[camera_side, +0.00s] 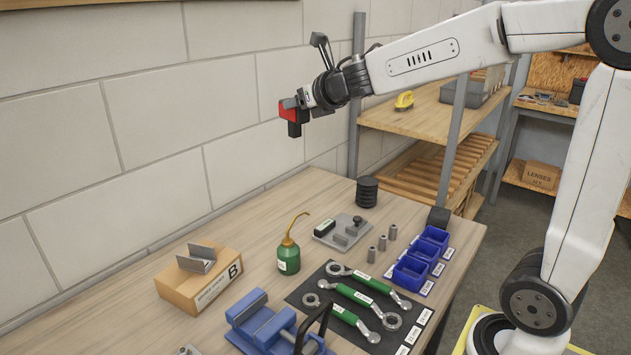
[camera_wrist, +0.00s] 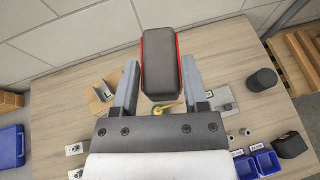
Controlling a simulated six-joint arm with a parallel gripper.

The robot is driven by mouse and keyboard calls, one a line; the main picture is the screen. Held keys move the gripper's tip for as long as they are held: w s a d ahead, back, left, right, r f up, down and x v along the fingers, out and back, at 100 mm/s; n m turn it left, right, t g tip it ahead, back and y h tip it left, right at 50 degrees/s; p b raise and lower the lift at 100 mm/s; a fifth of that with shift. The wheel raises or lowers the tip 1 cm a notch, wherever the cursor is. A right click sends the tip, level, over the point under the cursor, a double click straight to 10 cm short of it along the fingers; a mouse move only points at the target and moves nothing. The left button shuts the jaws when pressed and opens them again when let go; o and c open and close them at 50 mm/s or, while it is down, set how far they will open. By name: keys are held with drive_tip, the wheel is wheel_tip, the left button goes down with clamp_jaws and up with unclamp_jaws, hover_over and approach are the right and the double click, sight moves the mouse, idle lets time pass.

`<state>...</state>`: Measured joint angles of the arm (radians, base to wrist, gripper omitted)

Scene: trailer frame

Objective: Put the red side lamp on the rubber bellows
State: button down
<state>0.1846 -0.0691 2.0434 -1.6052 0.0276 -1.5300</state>
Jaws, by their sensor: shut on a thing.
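The red side lamp (camera_side: 289,112) is red with a dark block-shaped part and is held high above the bench. It also shows in the wrist view (camera_wrist: 161,62), with its dark face towards the camera and a red rim. My gripper (camera_side: 301,102) is shut on it, one finger on each side, in the wrist view (camera_wrist: 159,80). The rubber bellows (camera_side: 367,192) is a black ribbed cylinder standing upright at the back of the bench, below and to the right of the lamp. It is also at the right in the wrist view (camera_wrist: 262,82).
A green oil can (camera_side: 288,258) with a tall spout and a grey metal plate (camera_side: 326,240) stand near the bellows. A cardboard box (camera_side: 180,288), blue bins (camera_side: 411,273), wrenches on a black mat and a blue vise (camera_side: 262,325) fill the front. A wall runs behind.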

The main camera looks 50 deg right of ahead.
drive_tip(key=s+d+n+y, duration=0.1)
drive_tip(key=s+d, duration=0.3)
drive_tip(key=d, duration=0.5)
drive_tip(key=s+d+n+y, duration=0.1)
drive_tip(key=s+d, duration=0.3)
drive_tip(key=d, duration=0.4)
drive_tip(key=s+d+y, duration=0.1)
drive_tip(key=s+d, duration=0.3)
drive_tip(key=d, duration=0.5)
wheel_tip(320, 180, down, 11)
drive_tip(key=shift+w, duration=0.2)
drive_tip(key=shift+w+d+f, duration=0.1)
drive_tip(key=shift+f, duration=0.05)
drive_tip(key=w+d+f, duration=0.8)
drive_tip(key=w+f, duration=0.1)
drive_tip(key=w, duration=0.1)
drive_tip(key=shift+w, duration=0.35)
drive_tip(key=shift+f, duration=0.15)
